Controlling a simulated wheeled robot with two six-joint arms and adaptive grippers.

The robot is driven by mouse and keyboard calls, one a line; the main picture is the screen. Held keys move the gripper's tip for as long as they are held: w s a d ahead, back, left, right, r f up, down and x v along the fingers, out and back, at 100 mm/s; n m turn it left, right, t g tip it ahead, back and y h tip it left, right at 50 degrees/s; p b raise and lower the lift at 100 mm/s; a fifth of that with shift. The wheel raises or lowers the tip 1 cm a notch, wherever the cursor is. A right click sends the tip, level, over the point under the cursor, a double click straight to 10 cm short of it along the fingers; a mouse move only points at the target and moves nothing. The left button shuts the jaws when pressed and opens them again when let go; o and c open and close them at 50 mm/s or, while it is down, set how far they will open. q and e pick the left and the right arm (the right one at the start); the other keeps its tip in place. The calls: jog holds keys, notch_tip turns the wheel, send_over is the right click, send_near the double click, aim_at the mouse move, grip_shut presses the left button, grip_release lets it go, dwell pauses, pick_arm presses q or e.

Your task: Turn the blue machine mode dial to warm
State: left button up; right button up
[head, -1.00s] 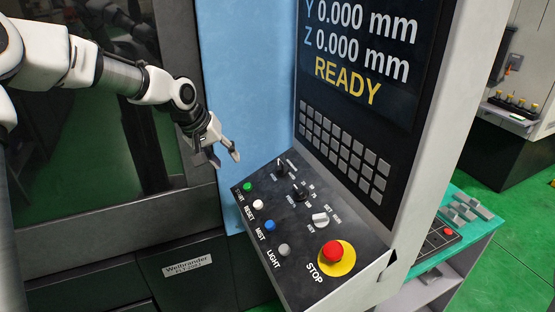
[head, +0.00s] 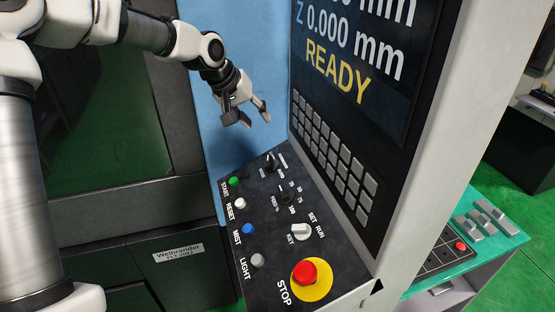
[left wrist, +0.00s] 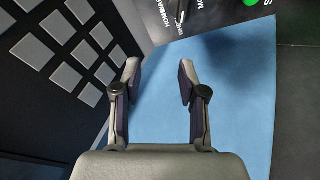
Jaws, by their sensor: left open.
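The mode dial (head: 270,163) is a small black knob at the top of the black control panel, with small labels beside it that are too small to read in the head view. My right gripper is out of view.
The sloping panel (head: 262,200) also bears a feed dial (head: 284,196), a key switch (head: 301,232), a green START button (head: 234,181) and a red STOP button (head: 306,272). A keypad (head: 333,155) and a READY screen rise to the right. The blue wall (head: 233,145) stands behind.

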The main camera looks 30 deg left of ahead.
pick_arm(q)
jog(key=b, duration=0.6)
send_near(268, 161)
jog(key=x, duration=0.9)
jog(key=shift+w+f+p, duration=0.15)
jog(key=shift+f+p, duration=0.05)
jog(key=shift+p, duration=0.15)
jog(key=shift+s+r, duration=0.1)
jog(key=shift+s, duration=0.1)
jog(key=shift+c, duration=0.6)
jog(key=shift+s, duration=0.1)
grip_shut()
